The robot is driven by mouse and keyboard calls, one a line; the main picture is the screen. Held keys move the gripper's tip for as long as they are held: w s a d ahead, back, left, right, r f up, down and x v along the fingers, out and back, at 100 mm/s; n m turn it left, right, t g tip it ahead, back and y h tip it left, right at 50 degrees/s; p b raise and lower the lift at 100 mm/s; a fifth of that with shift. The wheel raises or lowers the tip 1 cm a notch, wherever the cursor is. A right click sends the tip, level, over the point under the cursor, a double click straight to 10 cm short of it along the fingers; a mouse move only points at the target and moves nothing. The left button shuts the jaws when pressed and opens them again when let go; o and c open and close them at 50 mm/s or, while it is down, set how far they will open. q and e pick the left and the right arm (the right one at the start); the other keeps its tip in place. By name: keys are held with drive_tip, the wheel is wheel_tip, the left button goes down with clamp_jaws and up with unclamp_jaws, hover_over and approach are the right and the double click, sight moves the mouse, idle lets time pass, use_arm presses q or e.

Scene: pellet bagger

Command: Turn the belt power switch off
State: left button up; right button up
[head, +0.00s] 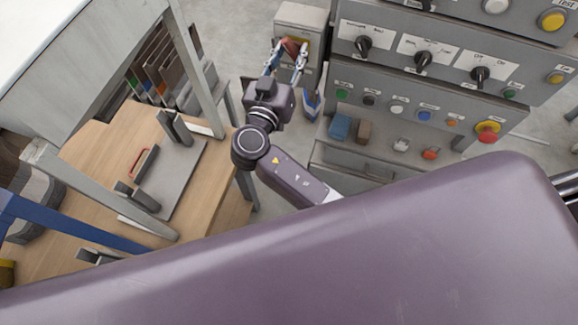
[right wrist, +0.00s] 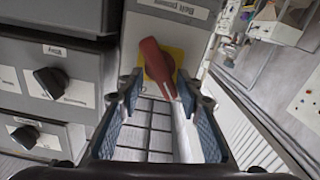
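The belt power switch is a red rotary handle (head: 290,46) on a yellow plate, on the front of a small grey box. In the right wrist view the red handle (right wrist: 154,60) slants from upper left to lower right, under a label reading "Belt power". My right gripper (head: 287,57) is at the switch with its fingers apart, one to each side of the handle. In the right wrist view the handle's lower end reaches between the open fingers (right wrist: 158,88), close to the right finger; I cannot tell whether they touch. My left gripper is not in view.
A grey control panel (head: 430,60) with black knobs and coloured buttons stands right of the switch box. A red emergency button on yellow (head: 487,130) is at its lower right. A wooden bench (head: 120,135) with fixtures stands at the left, near my right arm.

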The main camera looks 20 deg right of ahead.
drive_tip(key=m+p, duration=0.1)
drive_tip(key=p, duration=0.1)
drive_tip(key=shift+d+r+m+p, duration=0.1)
drive_tip(key=shift+r+m+p, duration=0.2)
drive_tip(key=shift+m, duration=0.1)
drive_tip(key=shift+s+a+f+b, duration=0.3)
drive_tip(key=shift+s+f+b, duration=0.15)
drive_tip(key=shift+f+b, duration=0.1)
drive_tip(key=b+v, duration=0.4)
drive_tip(key=v, duration=0.3)
drive_tip(key=s+f+n+g+y+b, duration=0.2)
drive_tip(key=f+n+y+b, duration=0.1)
drive_tip(key=f, duration=1.6)
drive_tip(key=s+f+n+g+y+b, duration=0.2)
drive_tip(key=f+n, duration=0.3)
drive_tip(key=f, duration=1.5)
drive_tip(key=shift+d+n+g+y+b, duration=0.35)
drive_tip(key=shift+g+b, duration=0.2)
drive_tip(key=shift+g, duration=0.25)
drive_tip(key=shift+d+f, duration=0.1)
